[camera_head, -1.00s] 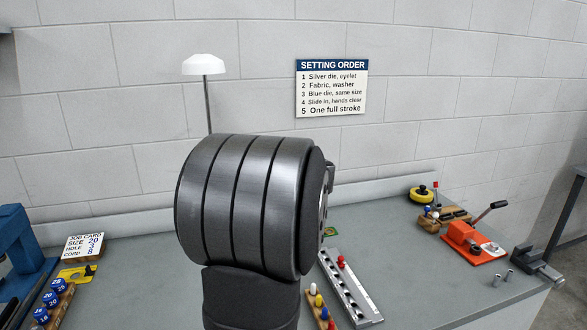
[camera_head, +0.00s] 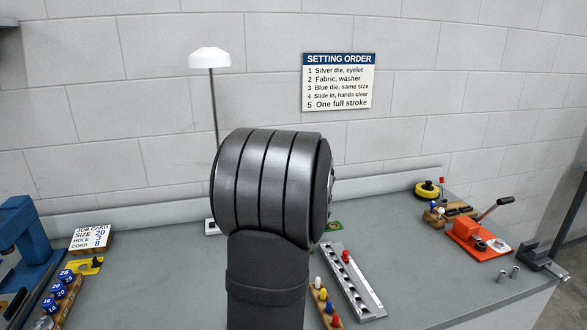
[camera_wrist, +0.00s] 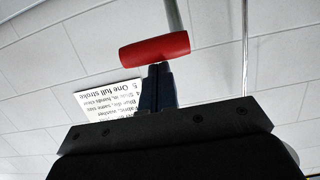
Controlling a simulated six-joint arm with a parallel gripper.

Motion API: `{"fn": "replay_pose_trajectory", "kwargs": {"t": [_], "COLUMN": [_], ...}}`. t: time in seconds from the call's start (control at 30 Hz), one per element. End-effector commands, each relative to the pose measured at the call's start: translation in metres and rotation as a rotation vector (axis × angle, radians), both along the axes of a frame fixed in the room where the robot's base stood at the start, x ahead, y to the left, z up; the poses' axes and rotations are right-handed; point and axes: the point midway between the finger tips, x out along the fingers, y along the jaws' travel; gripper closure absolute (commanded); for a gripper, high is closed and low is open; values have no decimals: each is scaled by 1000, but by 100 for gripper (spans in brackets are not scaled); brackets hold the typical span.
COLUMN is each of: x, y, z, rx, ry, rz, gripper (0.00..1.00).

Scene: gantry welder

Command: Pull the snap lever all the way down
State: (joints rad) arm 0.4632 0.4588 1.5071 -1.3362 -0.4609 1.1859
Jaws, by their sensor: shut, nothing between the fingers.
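In the wrist view a red cylindrical handle (camera_wrist: 154,47) sits crosswise on a grey metal rod (camera_wrist: 172,14). It looks like the snap lever's grip. My gripper (camera_wrist: 160,70) has its dark fingers shut and empty, with the tips right at the handle's near edge. I cannot tell whether they touch it. In the head view my arm hides my gripper, and I do not see this red handle there.
A blue machine (camera_head: 30,245) stands at the left edge. A slotted metal rail (camera_head: 355,283) and a wooden strip of coloured pegs (camera_head: 325,305) lie right of my arm. An orange-based lever tool (camera_head: 472,238) stands at the right. A thin lamp post (camera_head: 214,110) rises behind my arm.

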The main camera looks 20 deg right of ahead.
Motion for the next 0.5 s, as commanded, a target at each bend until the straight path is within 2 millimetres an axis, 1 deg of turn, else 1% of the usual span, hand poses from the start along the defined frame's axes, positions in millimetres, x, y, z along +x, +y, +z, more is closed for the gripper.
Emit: {"fn": "replay_pose_trajectory", "kwargs": {"t": [0.23,0.5], "x": [-1,-7], "y": [0,0], "z": [-1,-5], "rx": [1,1], "ry": [-5,-41], "rz": [1,0], "gripper": [100,100]}}
